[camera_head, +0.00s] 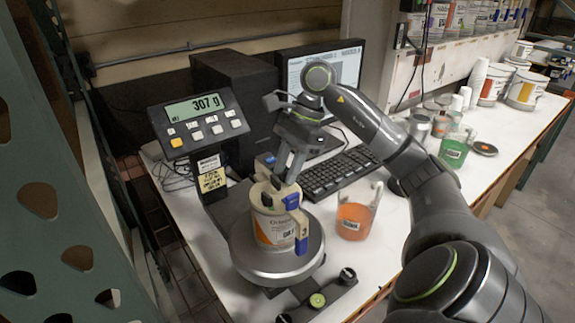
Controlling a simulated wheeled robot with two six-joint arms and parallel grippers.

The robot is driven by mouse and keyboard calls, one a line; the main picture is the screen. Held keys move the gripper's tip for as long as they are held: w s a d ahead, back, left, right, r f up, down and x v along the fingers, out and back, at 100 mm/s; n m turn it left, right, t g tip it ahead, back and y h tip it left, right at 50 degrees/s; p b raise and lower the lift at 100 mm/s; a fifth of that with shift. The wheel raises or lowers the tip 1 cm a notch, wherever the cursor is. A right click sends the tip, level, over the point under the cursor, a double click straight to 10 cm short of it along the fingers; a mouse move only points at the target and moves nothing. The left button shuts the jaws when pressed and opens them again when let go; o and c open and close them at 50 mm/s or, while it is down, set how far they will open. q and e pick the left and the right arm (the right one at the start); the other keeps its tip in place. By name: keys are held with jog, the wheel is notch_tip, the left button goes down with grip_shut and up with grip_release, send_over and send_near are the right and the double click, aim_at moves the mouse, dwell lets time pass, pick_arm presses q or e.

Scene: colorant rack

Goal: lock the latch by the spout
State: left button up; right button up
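A paint can (270,228) with a white and orange label stands upright on the round metal scale plate (285,262). Its lid is pale with blue parts: a blue piece (291,201) at the lid's right, a blue handle (301,238) hanging down the right side, and another blue bit at the back. I cannot tell which part is the spout and which is the latch. My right gripper (284,182) points down at the top of the can, its fingertips at the lid. Whether they touch or grip anything is unclear. My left gripper is out of view.
The scale display (198,122) reads 307 g. A keyboard (338,173) and monitor (322,66) stand behind. A clear cup with orange liquid (354,219) is right of the can. A green cup (453,150) and buckets stand farther along. A green metal post is at left.

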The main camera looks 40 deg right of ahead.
grip_shut()
jog(key=shift+f+m+b, duration=0.1)
jog(key=shift+m+b, duration=0.5)
jog(key=shift+b, duration=0.2)
